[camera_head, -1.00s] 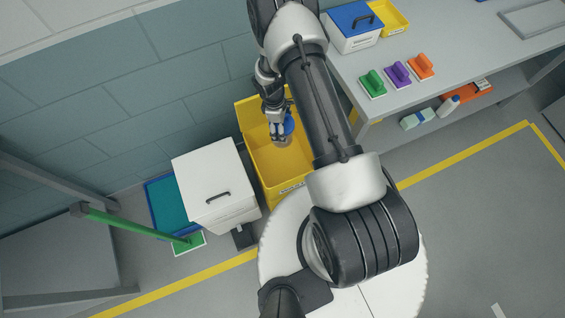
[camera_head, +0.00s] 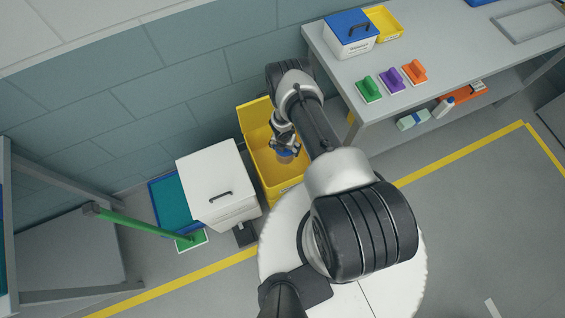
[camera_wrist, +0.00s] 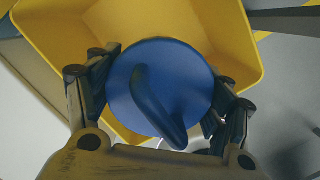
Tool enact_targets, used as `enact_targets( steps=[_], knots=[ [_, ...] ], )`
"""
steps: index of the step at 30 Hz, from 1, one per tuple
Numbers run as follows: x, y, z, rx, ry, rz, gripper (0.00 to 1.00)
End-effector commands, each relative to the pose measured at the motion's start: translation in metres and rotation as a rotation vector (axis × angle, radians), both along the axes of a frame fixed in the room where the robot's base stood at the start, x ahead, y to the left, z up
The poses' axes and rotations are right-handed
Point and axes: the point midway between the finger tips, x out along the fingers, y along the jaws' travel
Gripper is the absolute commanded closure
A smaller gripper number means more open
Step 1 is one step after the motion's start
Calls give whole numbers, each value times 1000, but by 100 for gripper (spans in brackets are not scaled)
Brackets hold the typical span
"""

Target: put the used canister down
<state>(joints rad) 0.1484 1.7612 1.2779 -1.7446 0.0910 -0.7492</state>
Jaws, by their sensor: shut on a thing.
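The used canister (camera_head: 287,157) has a pale body and a blue lid. The blue lid with its dark blue handle fills the middle of the wrist view (camera_wrist: 190,75). My gripper (camera_head: 284,146) is shut on the canister, with its fingers on both sides of the lid in the wrist view (camera_wrist: 158,98). The canister is over or inside the open yellow bin (camera_head: 253,122), towards its near right part. The bin's wall shows around the lid in the wrist view (camera_wrist: 90,28). The canister's base is hidden, so I cannot tell whether it touches the bin floor.
A white lidded box (camera_head: 213,178) stands left of the bin, by a blue tray (camera_head: 165,200) and a green-handled tool (camera_head: 140,223). A workbench (camera_head: 430,65) on the right holds green, purple and orange handled blocks.

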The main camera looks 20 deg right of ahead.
Motion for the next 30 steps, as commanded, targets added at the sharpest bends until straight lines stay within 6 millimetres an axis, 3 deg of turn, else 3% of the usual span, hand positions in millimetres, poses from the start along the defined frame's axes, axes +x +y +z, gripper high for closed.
enact_targets(
  steps=[5,24,30],
  knots=[
    [1,0,-15,-1,-2,12,73],
    [1,0,-137,-1,-2,11,73],
    [1,0,-156,-1,-3,12,73]
  ],
)
